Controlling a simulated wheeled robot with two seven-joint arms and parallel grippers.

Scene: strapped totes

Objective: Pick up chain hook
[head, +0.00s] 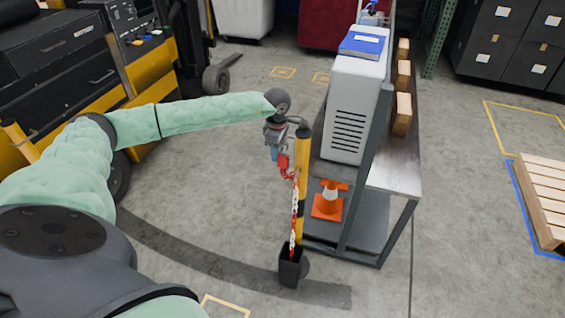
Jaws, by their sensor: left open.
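The red chain hook (285,166) is at the top of a red and white chain (294,215). The chain hangs beside a yellow and black striped post (302,170) and runs down to a black holder (291,268) near the floor. My left gripper (275,156) is open and points down at the upper end of the chain, right by the hook. It partly covers the hook, and I cannot tell whether its fingers touch it. My right gripper is not in view.
A metal cart (394,172) stands just right of the post, with a grey computer case (353,105), a blue book (362,44) and an orange cone (328,201). A yellow and black forklift (150,70) is at left. A wooden pallet (545,195) lies at right.

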